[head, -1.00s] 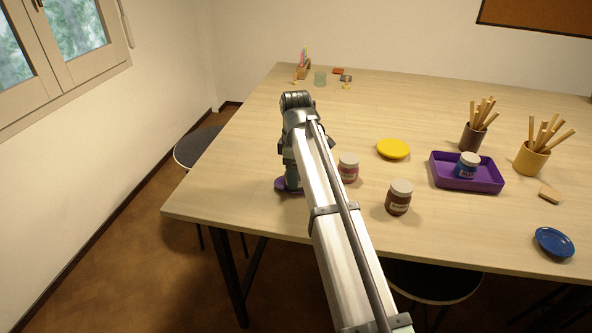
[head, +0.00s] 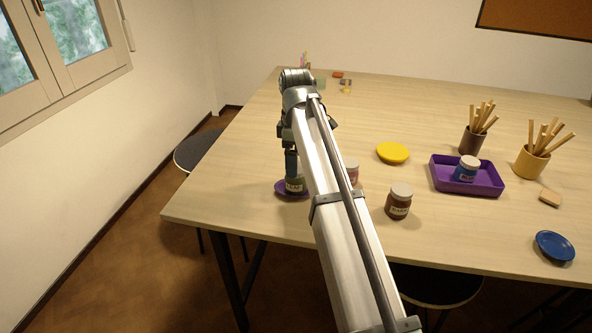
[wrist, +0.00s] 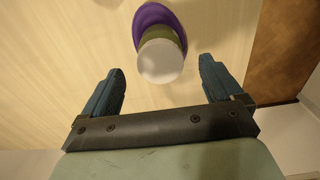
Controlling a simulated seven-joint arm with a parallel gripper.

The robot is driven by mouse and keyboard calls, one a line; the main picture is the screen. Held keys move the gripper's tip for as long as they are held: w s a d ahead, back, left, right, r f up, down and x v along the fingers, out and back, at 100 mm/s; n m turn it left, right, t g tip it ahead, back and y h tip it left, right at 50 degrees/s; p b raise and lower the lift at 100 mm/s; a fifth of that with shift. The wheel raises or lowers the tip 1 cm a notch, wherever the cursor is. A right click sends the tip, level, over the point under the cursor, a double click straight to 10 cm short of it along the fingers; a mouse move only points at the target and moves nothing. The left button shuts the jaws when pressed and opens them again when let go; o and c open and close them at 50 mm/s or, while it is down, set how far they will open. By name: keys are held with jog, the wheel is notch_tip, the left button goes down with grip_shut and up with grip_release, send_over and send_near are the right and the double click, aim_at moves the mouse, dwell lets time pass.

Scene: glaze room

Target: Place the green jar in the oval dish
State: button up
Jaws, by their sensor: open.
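The green jar (head: 294,185), with a pale label, stands on the purple oval dish (head: 283,194) near the table's front left in the head view. In the wrist view its white lid (wrist: 160,62) and a strip of its olive-green side show, with the dish rim (wrist: 148,13) around its far side. The jar looks upright. My gripper (wrist: 162,82) is open, its two blue fingers apart with nothing held between them. In the head view my gripper (head: 291,172) is just above the jar; my arm hides part of this area.
Right of my arm stand a pink-labelled jar (head: 352,172), partly hidden, and a brown jar (head: 399,201). Farther right are a yellow dish (head: 393,152), a purple tray (head: 482,187) holding a blue jar (head: 467,169), stick-filled cups (head: 472,139) and a blue dish (head: 554,247).

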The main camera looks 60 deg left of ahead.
jog(key=shift+r, duration=3.2)
